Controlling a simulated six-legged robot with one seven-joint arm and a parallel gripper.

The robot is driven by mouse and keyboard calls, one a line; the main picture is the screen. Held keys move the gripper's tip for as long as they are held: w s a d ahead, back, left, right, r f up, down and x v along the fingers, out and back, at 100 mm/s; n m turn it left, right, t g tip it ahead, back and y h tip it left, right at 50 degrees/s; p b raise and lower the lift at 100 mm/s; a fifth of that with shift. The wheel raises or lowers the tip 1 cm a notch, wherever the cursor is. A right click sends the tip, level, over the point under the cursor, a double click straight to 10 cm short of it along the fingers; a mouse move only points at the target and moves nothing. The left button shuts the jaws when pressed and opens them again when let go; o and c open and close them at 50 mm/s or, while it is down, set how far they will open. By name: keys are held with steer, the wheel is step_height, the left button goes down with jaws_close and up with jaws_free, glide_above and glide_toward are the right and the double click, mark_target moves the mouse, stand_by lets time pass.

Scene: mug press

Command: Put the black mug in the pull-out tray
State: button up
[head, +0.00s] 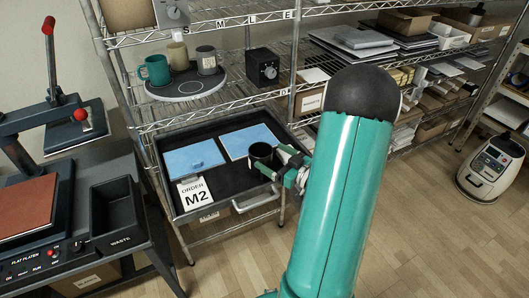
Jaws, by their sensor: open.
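The black mug (261,154) stands upright over the right part of the pull-out tray (167,179), near its front, beside the blue sheets. My gripper (279,163) is at the mug's right side, with its green fingers pointing left toward it. The jaws are open and the fingers are close about the mug; I cannot tell whether they touch it. The mug's base is dark against the dark tray, so its contact with the tray floor is hard to see. My green arm comes in from the lower right.
Two blue sheets (193,158) and an M2 order card (196,193) lie in the tray. A teal mug (154,69) and a grey mug (206,60) stand on a round mat on the shelf above. A press (40,180) and waste bin (115,207) are at left.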

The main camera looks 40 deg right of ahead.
steer(key=s, duration=0.7)
steer(key=w+a+r+g+h, duration=0.1)
steer(key=w+r+g+h, duration=0.3)
steer(key=w+r, duration=0.45)
steer(key=w+a+r+m+g+h, duration=0.1)
steer(key=w+a+r+g+h, duration=0.1)
steer(key=w+a+r+h, duration=0.3)
steer(key=s+a+r+g+y, duration=0.1)
steer(key=s+a+g+y, duration=0.2)
steer(key=s+a, duration=0.6)
steer(key=s+a+r+g+y, duration=0.2)
steer(key=s+a, duration=0.7)
steer(key=a, duration=0.7)
steer(key=shift+s+a+g+y, duration=0.15)
steer(key=shift+a+g+y, duration=0.25)
steer(key=shift+g+y, duration=0.5)
steer(key=shift+d, duration=0.1)
